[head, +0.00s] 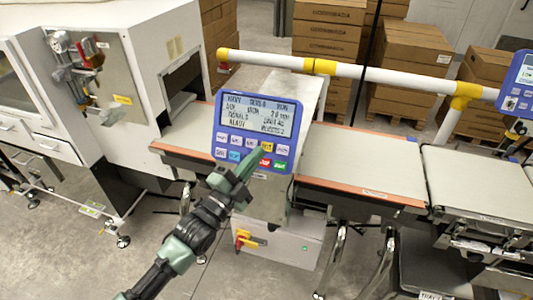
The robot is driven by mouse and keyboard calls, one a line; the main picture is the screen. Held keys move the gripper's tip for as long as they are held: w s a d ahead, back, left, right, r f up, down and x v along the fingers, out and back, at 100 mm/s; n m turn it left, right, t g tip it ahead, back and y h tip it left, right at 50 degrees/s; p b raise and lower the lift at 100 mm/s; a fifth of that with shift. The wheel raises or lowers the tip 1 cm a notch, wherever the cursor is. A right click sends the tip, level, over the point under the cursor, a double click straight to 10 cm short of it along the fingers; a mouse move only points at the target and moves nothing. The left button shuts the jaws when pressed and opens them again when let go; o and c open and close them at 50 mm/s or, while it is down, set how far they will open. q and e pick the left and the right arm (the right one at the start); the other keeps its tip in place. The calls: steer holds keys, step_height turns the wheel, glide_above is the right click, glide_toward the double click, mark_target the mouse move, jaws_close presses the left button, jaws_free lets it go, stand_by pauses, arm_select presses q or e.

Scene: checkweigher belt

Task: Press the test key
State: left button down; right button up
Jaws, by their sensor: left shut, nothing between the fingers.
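The blue control panel (223,125) stands in the middle of the head view, with a lit text display (258,115) above rows of small keys. A yellow key (267,146) is in the upper key row; its lettering is too small to read surely. Below it are a red key (265,162) and a green key (280,164). My left gripper (257,157) is shut and empty, its tips in front of the panel just below and left of the yellow key. I cannot tell whether they touch the panel. The gripper hides part of the lower keys. My right gripper is out of view.
A conveyor belt (365,165) runs behind and beside the panel. A white and yellow rail (385,75) crosses behind it. A white machine cabinet (130,120) stands at left, a second blue panel (520,80) at the right edge. Stacked cartons (410,60) are at the back.

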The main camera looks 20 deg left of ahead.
mark_target(267, 147)
arm_select(q)
steer(key=shift+w+d+f+b, duration=0.1)
steer(key=shift+w+f+b, duration=0.25)
steer(key=shift+w, duration=0.25)
steer(key=shift+w+a+f+b, duration=0.1)
steer(key=shift+w+f+b, duration=0.2)
steer(key=shift+w, duration=0.25)
steer(key=shift+w+d+f+b, duration=0.1)
steer(key=shift+w+f+b, duration=0.2)
steer(key=shift+w, duration=0.3)
stand_by(0.8)
steer(key=shift+w+f, duration=0.1)
steer(key=shift+w, duration=0.3)
steer(key=shift+w+f+b, duration=0.2)
steer(key=shift+w+b, duration=0.1)
steer(key=shift+b, duration=0.25)
stand_by(0.3)
steer(key=shift+r, duration=0.1)
steer(key=shift+s+r+p, duration=0.3)
steer(key=shift+s+p, duration=0.4)
steer(key=shift+s, duration=0.05)
